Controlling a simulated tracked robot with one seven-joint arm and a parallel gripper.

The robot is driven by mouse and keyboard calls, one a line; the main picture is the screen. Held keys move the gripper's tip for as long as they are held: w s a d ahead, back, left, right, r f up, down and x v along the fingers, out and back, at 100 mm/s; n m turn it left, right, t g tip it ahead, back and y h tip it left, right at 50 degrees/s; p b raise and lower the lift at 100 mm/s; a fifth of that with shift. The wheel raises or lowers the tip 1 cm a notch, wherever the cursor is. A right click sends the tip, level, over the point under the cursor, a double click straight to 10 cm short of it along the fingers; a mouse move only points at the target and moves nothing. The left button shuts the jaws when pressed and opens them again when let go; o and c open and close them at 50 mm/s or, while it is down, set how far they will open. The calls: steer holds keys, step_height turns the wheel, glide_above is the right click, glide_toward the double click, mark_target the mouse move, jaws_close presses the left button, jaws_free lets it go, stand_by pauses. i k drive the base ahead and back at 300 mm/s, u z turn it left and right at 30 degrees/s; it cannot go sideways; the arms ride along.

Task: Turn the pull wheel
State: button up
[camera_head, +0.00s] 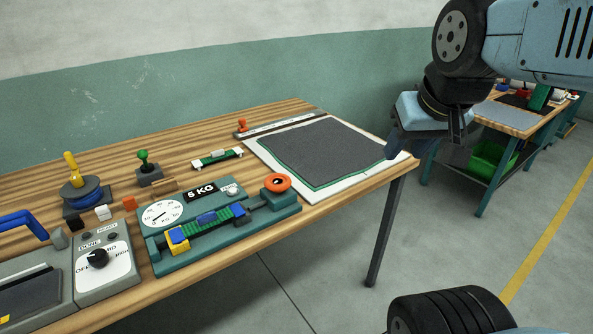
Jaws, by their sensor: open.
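The pull wheel, a round orange wheel with a dark centre (278,183), sits at the right end of a teal tester (160,260) on the wooden bench. The tester has a white dial (161,214), a black "5 KG" plate (201,191) and a blue and yellow clamp (178,238) at its left. My gripper (402,150) is to the right of and higher in the picture than the wheel, near the bench's right corner. It is open and apart from the wheel. My wrist partly hides its fingers.
A dark netting sheet on a white board (348,183) lies behind the wheel. A grey control box with a black knob (104,283) stands at left. Small blocks and a blue spool (88,198) stand behind. Another bench (507,117) is at far right.

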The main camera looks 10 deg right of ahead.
mark_target(277, 183)
steer(key=z, duration=0.1)
steer(key=k, duration=1.05)
steer(key=u, duration=0.55)
steer(key=i, duration=1)
steer(key=z, duration=0.1)
